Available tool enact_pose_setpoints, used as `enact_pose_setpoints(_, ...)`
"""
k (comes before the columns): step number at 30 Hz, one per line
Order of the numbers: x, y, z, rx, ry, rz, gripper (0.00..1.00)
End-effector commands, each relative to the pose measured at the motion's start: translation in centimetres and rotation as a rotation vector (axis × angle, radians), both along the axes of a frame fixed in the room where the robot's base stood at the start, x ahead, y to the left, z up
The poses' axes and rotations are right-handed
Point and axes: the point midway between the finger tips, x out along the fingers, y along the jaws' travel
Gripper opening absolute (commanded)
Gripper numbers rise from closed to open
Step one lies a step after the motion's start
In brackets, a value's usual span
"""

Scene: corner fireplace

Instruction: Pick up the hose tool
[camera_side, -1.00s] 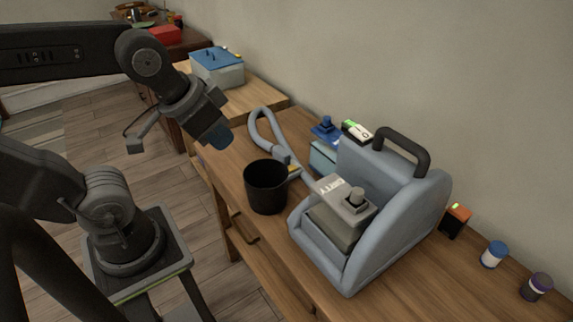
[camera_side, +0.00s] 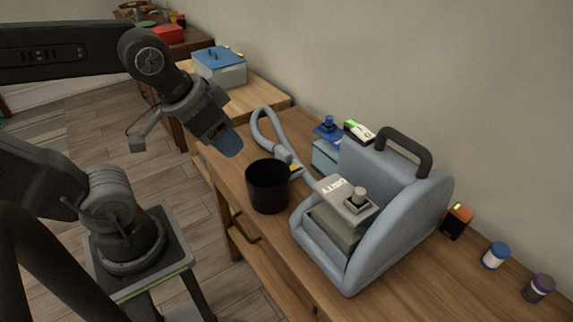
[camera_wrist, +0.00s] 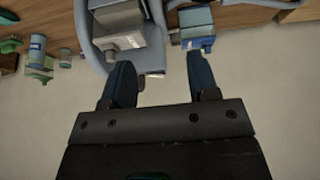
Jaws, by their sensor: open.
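The grey hose (camera_side: 262,128) loops on the bench behind the black cup, with its tool end (camera_side: 283,155) lying near the cup's back edge. The cup hides part of it, and I cannot tell exactly where the tool ends. The hose runs toward the blue-grey cleaning machine (camera_side: 405,215). My gripper (camera_side: 229,145) is above the bench's left edge, left of the hose and apart from it. In the wrist view its two dark blue fingers (camera_wrist: 161,82) are spread with nothing between them. I cannot make out the tool for certain in the wrist view.
The black cup (camera_side: 267,187) stands close to the hose, in front of it. A blue-topped box (camera_side: 326,146) stands behind. An orange-black box (camera_side: 457,220) and two small jars (camera_side: 495,255) are at the right. The bench's front edge is on the left.

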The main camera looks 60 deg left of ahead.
Motion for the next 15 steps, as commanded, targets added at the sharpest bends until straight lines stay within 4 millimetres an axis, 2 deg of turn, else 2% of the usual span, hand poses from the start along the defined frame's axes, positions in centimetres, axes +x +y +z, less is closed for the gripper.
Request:
enact_pose_setpoints(10, 0.3, 0.1, 0.1, 0.01, 0.005, -0.012, 0.62)
enact_pose_setpoints(13, 1.7, 0.6, 0.4, 0.051, 0.029, -0.065, 0.62)
enact_pose_setpoints(15, 3.4, 1.1, 0.6, 0.1, 0.058, -0.135, 0.62)
